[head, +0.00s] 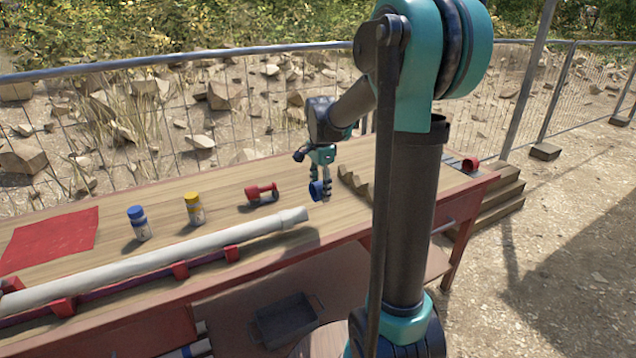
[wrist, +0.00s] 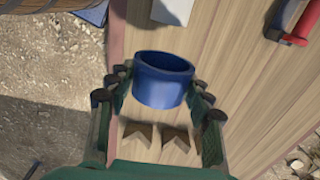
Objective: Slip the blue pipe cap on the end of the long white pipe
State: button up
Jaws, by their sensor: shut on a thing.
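The blue pipe cap (head: 317,190) is held in my gripper (head: 322,183) above the wooden table, to the right of the long white pipe's near end. In the wrist view the cap (wrist: 163,80) sits between the fingers of my gripper (wrist: 160,88), its round opening showing at the top. The long white pipe (head: 150,264) lies in red holders along the front of the table, its wider end (head: 293,217) pointing right toward the cap. A small gap separates the cap from that end.
Behind the pipe stand a blue-lidded bottle (head: 138,223), a yellow-lidded bottle (head: 194,208) and a red tool (head: 262,193). A red cloth (head: 50,240) lies at the left. A notched wooden block (head: 358,182) is right of my gripper. My arm hides part of the table.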

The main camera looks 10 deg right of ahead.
aim_at(303, 208)
jog(key=shift+s+a+f, duration=0.1)
jog(key=shift+a+f, duration=0.1)
jog(key=shift+f, duration=0.95)
jog(key=shift+a+f, duration=0.15)
jog(key=shift+f, duration=1)
jog(key=shift+s+a+f, duration=0.1)
jog(key=shift+a+f, duration=0.1)
jog(key=shift+f, duration=0.35)
jog(key=shift+s+a+f, duration=0.1)
jog(key=shift+a+f, duration=0.05)
jog(key=shift+f, duration=0.4)
jog(key=shift+s+a, duration=0.25)
jog(key=shift+a, duration=0.65)
jog(key=shift+s+a, duration=0.1)
jog(key=shift+a, duration=0.2)
jog(key=shift+s+a, duration=0.1)
jog(key=shift+a, duration=0.25)
jog(key=shift+s+a, duration=0.1)
jog(key=shift+a, duration=0.2)
jog(key=shift+s+a, duration=0.1)
jog(key=shift+a, duration=0.25)
